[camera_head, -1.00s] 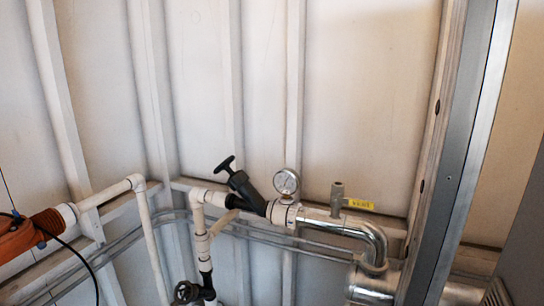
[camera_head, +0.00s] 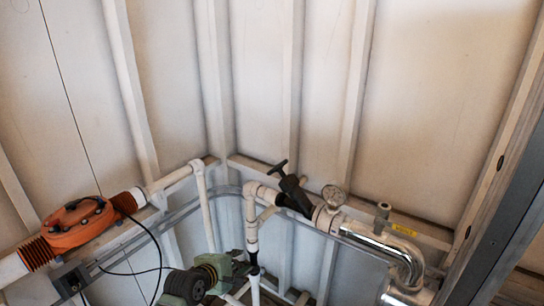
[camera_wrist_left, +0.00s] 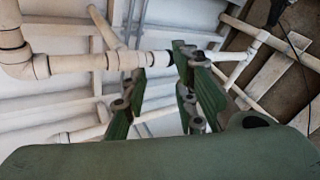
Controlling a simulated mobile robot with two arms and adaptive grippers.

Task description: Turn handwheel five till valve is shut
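My left gripper (camera_head: 236,272) is at the bottom of the head view, beside a white vertical pipe (camera_head: 251,218) with a black section. In the left wrist view its green fingers (camera_wrist_left: 158,95) stand apart with no object held between them. A black section of that pipe (camera_wrist_left: 154,58) shows behind the gap. A black handwheel (camera_head: 278,167) sits on a slanted black valve (camera_head: 295,195), above and right of the gripper and apart from it. No number shows on it. The lower handwheel on the vertical pipe is not visible now; the gripper covers that area. My right gripper is not in view.
An orange pipe fitting (camera_head: 78,224) with a black cable is at left. A grey metal post (camera_head: 505,235) stands at right.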

